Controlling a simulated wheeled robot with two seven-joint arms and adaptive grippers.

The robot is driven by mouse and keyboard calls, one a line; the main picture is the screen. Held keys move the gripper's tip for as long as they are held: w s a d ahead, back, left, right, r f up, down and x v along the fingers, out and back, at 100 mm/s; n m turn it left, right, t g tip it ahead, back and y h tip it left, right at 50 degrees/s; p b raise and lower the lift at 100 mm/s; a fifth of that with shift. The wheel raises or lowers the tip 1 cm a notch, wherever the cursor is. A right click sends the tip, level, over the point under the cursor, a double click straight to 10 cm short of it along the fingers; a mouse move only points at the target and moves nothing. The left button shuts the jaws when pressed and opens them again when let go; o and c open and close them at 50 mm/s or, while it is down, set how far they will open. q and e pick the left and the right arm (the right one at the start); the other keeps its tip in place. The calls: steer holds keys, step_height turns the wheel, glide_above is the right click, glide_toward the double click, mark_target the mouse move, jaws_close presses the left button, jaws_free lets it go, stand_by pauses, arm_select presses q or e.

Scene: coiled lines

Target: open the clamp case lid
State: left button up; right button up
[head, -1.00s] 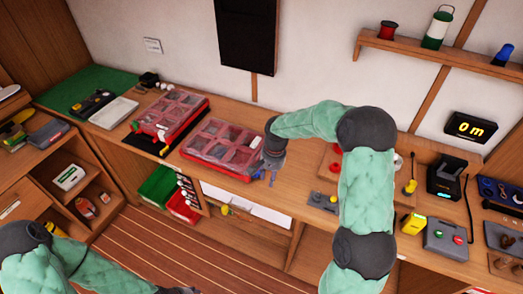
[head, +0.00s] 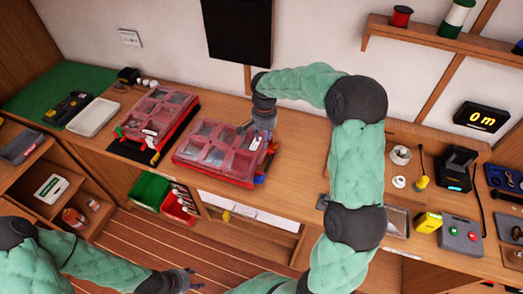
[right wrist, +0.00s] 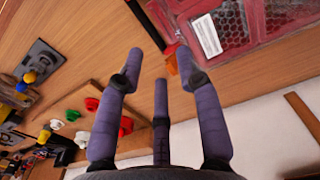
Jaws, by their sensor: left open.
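Two red cases with clear compartment lids lie on the bench, both lids down; I cannot tell by name which is the clamp case. The nearer right-hand case (head: 219,150) has my right gripper (head: 256,131) at its back right corner. In the right wrist view this case (right wrist: 238,25) shows at the top right, with a white label and an orange-red piece (right wrist: 171,64) by its edge. My right gripper (right wrist: 165,72) has its fingers spread, with nothing held between them. My left gripper (head: 195,279) is open and empty, low in front of the bench.
The other red case (head: 160,115) lies to the left on a black mat. A white tray (head: 93,117) is further left. Green (head: 149,189) and red (head: 179,207) bins sit below the bench front. A yellow device (head: 428,222) and other tools stand right of my right arm.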

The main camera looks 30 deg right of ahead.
mark_target(264, 153)
step_height(264, 153, down, 9)
steer(key=shift+f+b, duration=0.1)
steer(key=shift+b, duration=0.35)
jaws_close()
